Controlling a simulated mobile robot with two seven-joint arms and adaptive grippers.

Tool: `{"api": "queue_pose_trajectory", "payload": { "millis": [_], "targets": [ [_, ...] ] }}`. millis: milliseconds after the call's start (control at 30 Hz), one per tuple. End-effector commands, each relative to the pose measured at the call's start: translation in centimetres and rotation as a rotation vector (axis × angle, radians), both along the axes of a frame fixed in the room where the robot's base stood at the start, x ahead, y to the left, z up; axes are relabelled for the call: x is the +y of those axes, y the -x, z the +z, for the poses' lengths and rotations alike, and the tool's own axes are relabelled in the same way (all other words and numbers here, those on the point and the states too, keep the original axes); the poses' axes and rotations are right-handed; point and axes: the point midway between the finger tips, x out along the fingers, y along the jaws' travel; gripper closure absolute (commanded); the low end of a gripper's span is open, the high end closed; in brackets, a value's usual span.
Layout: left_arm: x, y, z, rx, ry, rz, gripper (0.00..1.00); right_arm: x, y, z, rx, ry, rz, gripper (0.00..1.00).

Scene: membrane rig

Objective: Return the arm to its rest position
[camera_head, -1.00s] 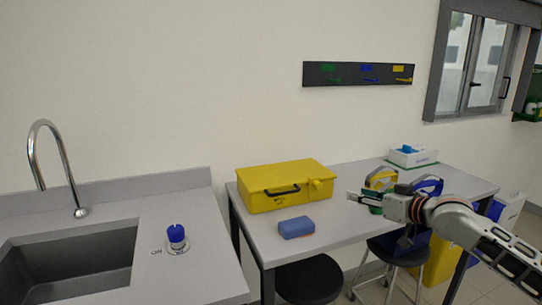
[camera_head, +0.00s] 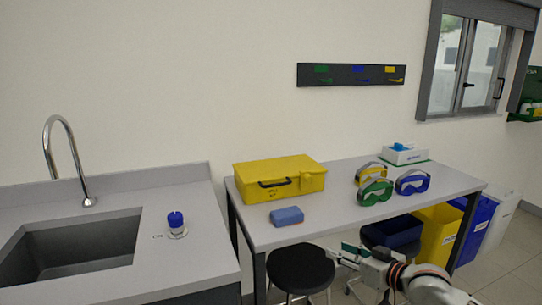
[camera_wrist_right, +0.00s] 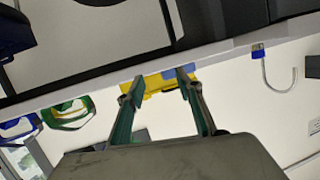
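My right gripper (camera_head: 343,252) is in front of the table's front edge, low in the head view, with its arm coming in from the bottom right. In the right wrist view the two green-lined fingers of the right gripper (camera_wrist_right: 159,77) stand apart with nothing held between them. The yellow case (camera_wrist_right: 152,84) shows beyond the fingertips, well away from them. My left gripper is not in view.
The table (camera_head: 335,205) carries the yellow case (camera_head: 279,178), a blue sponge (camera_head: 287,216), green goggles (camera_head: 375,191), blue goggles (camera_head: 412,182), yellow goggles and a white box (camera_head: 404,154). A black stool (camera_head: 300,268) stands near the gripper. Bins stand under the table's right end.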

Motion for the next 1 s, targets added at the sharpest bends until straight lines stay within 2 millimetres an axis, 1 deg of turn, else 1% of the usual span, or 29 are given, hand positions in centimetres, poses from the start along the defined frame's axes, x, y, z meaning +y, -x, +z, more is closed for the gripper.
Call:
{"api": "queue_pose_trajectory", "payload": {
  "millis": [33, 100, 167, 200, 267, 300, 367, 400, 467, 500, 567, 600, 667, 700, 800, 900, 1000],
  "targets": [
    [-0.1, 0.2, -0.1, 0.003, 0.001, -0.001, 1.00, 1.2, 1.7, -2.7, 0.015, -0.002, 0.008, 0.64],
    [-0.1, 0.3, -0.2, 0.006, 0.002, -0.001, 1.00, 2.4, 3.8, -5.4, 0.020, 0.003, 0.009, 0.64],
    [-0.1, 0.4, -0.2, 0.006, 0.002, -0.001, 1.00, 3.1, 5.7, -7.7, 0.024, 0.008, 0.006, 0.64],
    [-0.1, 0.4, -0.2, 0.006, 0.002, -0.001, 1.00, 3.5, 7.0, -9.1, 0.027, 0.013, 0.003, 0.64],
    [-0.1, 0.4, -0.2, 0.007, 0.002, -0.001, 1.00, 4.0, 9.0, -11.2, 0.034, 0.021, -0.006, 0.64],
    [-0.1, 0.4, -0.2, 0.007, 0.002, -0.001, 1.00, 4.2, 10.4, -12.6, 0.040, 0.028, -0.013, 0.64],
    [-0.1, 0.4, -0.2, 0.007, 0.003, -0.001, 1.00, 4.5, 12.5, -14.4, 0.047, 0.038, -0.027, 0.64],
    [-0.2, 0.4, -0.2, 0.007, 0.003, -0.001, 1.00, 4.5, 14.1, -15.8, 0.055, 0.048, -0.038, 0.64],
    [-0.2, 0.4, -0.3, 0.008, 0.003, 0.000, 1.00, 4.5, 16.3, -17.5, 0.065, 0.065, -0.055, 0.64],
    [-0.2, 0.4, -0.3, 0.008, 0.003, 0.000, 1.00, 4.4, 17.9, -18.7, 0.075, 0.076, -0.069, 0.64],
    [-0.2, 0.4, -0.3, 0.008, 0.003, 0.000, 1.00, 4.1, 20.3, -20.3, 0.089, 0.099, -0.090, 0.64],
    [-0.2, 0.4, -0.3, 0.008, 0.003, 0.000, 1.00, 3.9, 22.0, -21.4, 0.101, 0.115, -0.104, 0.64],
    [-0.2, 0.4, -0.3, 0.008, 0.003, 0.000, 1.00, 3.3, 24.5, -23.0, 0.120, 0.144, -0.126, 0.64],
    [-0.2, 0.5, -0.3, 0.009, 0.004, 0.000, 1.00, 2.9, 26.1, -23.9, 0.132, 0.164, -0.141, 0.64],
    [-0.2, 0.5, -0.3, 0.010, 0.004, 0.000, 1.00, 1.8, 30.0, -25.8, 0.164, 0.216, -0.172, 0.64],
    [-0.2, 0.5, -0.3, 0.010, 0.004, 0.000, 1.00, 0.9, 32.9, -27.0, 0.190, 0.260, -0.193, 0.64],
    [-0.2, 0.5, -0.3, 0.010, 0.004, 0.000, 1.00, 0.2, 34.8, -27.8, 0.206, 0.291, -0.205, 0.64]
  ]
}}
